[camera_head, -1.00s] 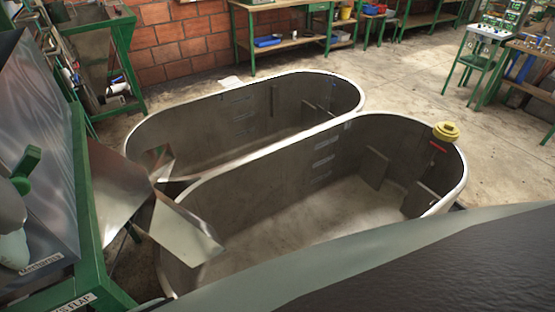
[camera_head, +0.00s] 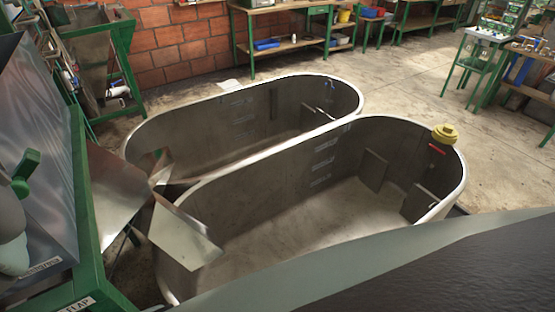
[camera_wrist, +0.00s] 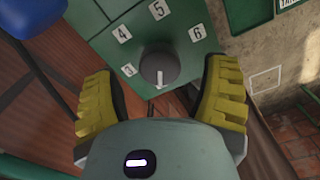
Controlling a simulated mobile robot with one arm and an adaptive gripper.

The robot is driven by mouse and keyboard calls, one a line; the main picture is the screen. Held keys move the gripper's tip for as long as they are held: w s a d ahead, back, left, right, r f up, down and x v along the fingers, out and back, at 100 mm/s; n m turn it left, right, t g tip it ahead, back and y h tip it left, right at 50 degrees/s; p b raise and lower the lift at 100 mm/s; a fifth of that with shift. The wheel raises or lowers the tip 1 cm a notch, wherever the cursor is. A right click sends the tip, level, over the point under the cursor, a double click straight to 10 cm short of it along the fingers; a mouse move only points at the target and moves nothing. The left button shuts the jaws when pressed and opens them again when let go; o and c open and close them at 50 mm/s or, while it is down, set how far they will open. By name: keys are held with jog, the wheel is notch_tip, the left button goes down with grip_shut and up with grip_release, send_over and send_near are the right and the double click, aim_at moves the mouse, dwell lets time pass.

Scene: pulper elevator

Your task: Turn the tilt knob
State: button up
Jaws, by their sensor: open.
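The tilt knob (camera_wrist: 159,68) is a round dark grey knob with a white line, on a green panel (camera_wrist: 192,18) in the wrist view. The white line points down in the picture. White number labels surround the knob; 4, 5 and 6 are readable, and another sits at its lower left. My gripper (camera_wrist: 160,86) is open, with its yellow ridged fingers on the left and right of the knob. Gaps show between the knob and both fingers. The knob is not visible in the head view.
Two long tubs stand side by side, the far one (camera_head: 240,86) and the near one (camera_head: 456,180). A green frame (camera_head: 86,215) with sheet metal is at the left. A yellow cap (camera_head: 445,134) sits on the near tub's rim. Open concrete floor (camera_head: 400,80) lies beyond.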

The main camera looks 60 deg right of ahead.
notch_tip(320, 180, up, 10)
dwell(0.4)
jog(key=shift+r, duration=0.1)
